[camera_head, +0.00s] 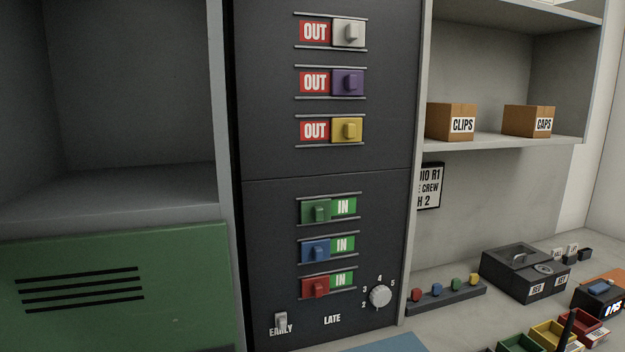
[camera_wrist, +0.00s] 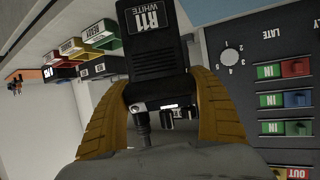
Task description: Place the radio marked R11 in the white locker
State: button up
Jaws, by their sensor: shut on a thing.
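In the wrist view my gripper (camera_wrist: 160,85) has its two yellow-brown fingers shut on a black radio (camera_wrist: 152,60). The radio's label reads R11 WHITE and appears upside down. The knobs and antenna end point toward my palm. No locker that I can tell is white shows. A green door (camera_head: 110,290) with dark vent slots is at the lower left of the head view.
A dark panel (camera_head: 325,165) has white, purple and yellow sliders at OUT, green, blue and red at IN, and a dial (camera_head: 380,296). An open grey compartment (camera_head: 130,95) is at left. Boxes marked CLIPS (camera_head: 452,122) and CAPS (camera_head: 530,121) stand on a right shelf; bins clutter the counter below.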

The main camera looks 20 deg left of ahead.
aim_at(150, 178)
jog(key=k+j+u, duration=0.1)
jog(key=u, duration=0.35)
jog(key=k+j+u, duration=0.2)
jog(key=u, duration=0.25)
jog(key=k+j+u, duration=0.25)
jog(key=u, duration=0.2)
